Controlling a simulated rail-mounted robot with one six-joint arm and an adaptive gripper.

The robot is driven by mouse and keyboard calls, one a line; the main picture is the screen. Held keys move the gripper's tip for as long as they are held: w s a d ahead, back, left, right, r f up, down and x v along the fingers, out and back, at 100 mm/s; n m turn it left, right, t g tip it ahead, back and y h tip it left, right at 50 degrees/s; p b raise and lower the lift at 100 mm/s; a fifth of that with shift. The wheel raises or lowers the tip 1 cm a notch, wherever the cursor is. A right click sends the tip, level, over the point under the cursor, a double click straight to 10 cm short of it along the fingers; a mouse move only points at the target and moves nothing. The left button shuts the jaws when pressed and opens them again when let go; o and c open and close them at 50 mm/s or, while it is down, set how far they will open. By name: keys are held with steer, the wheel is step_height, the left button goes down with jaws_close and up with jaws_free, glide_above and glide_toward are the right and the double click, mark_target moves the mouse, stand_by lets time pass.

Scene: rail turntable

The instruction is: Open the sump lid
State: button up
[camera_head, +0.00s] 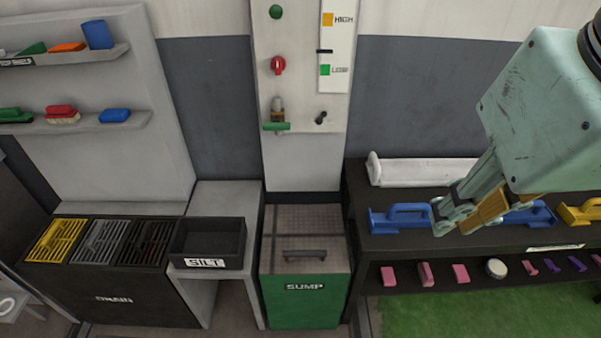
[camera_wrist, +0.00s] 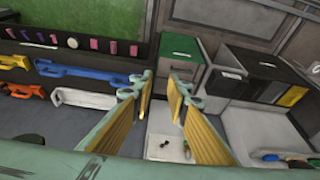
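The sump (camera_head: 305,300) is a green-fronted box labelled SUMP, standing low at the centre of the head view. Its grey lid (camera_head: 290,225) lies flat on top, shut, with a dark bar handle (camera_head: 304,255) near the front edge. My gripper (camera_head: 449,214) is to the right of the sump and higher, in front of the bench with blue tools. In the wrist view my gripper (camera_wrist: 158,88) has its two yellow-padded fingers apart with nothing between them. The green sump front (camera_wrist: 180,46) shows beyond the right finger, turned over in this view.
An open SILT tray (camera_head: 207,243) and a drain cabinet (camera_head: 120,300) with grates stand left of the sump. A dark bench (camera_head: 365,235) with blue tools and a shelf of small pink items is at the right. A panel (camera_head: 304,160) with knobs rises behind the sump.

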steer(key=shift+o, duration=1.4)
steer(key=shift+w, duration=0.15)
steer(key=shift+o, duration=0.5)
steer(key=shift+w+a+f+n, duration=0.15)
steer(key=shift+w+n, duration=0.15)
steer(key=shift+w, duration=0.3)
steer(key=n+g+b, duration=0.6)
steer(key=n, duration=1.1)
glide_above(305, 251)
steer(key=w, duration=0.3)
step_height(305, 251, down, 48)
steer(key=shift+s, duration=0.1)
steer(key=shift+f, duration=0.15)
steer(key=shift+s+f+b, duration=0.45)
steer(key=shift+f+b, duration=0.1)
steer(key=shift+f, duration=1.65)
steer(key=shift+s+f+b, duration=0.45)
steer(key=shift+f+b, duration=0.1)
steer(key=shift+f, duration=1.7)
steer(key=shift+s+f+b, duration=0.45)
steer(key=shift+f+b, duration=0.1)
steer(key=shift+f, duration=1.65)
